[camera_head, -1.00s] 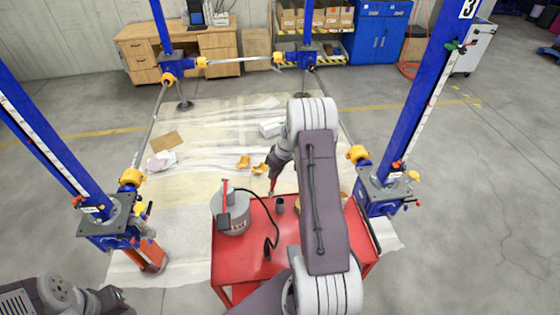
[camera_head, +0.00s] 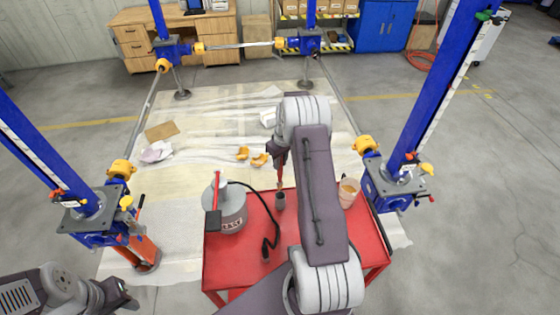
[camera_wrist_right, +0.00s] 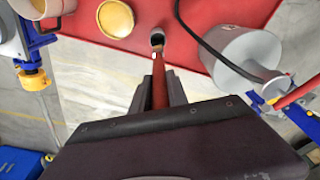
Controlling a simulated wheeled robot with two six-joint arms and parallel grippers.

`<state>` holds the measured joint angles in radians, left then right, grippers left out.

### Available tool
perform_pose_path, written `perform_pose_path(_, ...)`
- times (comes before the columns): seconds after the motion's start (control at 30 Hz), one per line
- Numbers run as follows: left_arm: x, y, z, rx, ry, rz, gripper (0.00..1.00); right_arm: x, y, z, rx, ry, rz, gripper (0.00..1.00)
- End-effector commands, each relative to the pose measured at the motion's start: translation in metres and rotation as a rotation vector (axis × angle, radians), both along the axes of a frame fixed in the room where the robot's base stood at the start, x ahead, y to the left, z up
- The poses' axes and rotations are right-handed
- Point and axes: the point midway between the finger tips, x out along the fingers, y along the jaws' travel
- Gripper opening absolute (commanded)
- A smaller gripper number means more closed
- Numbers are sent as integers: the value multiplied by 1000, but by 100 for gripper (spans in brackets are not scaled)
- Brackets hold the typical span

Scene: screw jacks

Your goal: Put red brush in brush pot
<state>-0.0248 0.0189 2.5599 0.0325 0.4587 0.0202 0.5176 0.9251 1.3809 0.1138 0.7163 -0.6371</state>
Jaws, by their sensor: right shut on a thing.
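The red brush (camera_head: 281,174) is held by my right gripper (camera_head: 279,155) and hangs roughly upright over the red cart. The dark grey brush pot (camera_head: 280,201) stands on the cart directly below it. In the right wrist view the brush (camera_wrist_right: 159,80) sits between both fingers of the right gripper (camera_wrist_right: 159,92). Its far end points at the opening of the brush pot (camera_wrist_right: 157,39). I cannot tell whether that end is above the rim or just inside. My left gripper (camera_head: 120,297) is at the lower left, away from the cart, its jaws unclear.
Blue screw jacks (camera_head: 393,184) stand on both sides. The cart's front left is clear.

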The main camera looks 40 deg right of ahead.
Motion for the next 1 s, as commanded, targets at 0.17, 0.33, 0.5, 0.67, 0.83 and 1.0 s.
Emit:
perform_pose_path(0.17, 0, 0, -21, 0, 0, 0, 36, -1, 0, -28, 1, 2, 0, 0)
perform_pose_path(0.33, 0, 0, -36, 0, 0, 0, 36, 0, 0, -49, 1, 1, 0, 0)
perform_pose_path(0.5, 0, 0, -51, 0, 0, 0, 36, -1, 0, -70, 1, 1, 0, 0)
perform_pose_path(0.67, 0, 0, -64, 0, 0, 0, 36, -1, 1, -88, 1, 1, 0, 0)
perform_pose_path(0.83, 0, 0, -68, 0, 0, 0, 36, 0, 0, -93, 1, 0, 0, 0)
perform_pose_path(1.0, 0, 0, -67, 0, 0, 0, 36, 0, 0, -93, 1, 0, 0, 0)
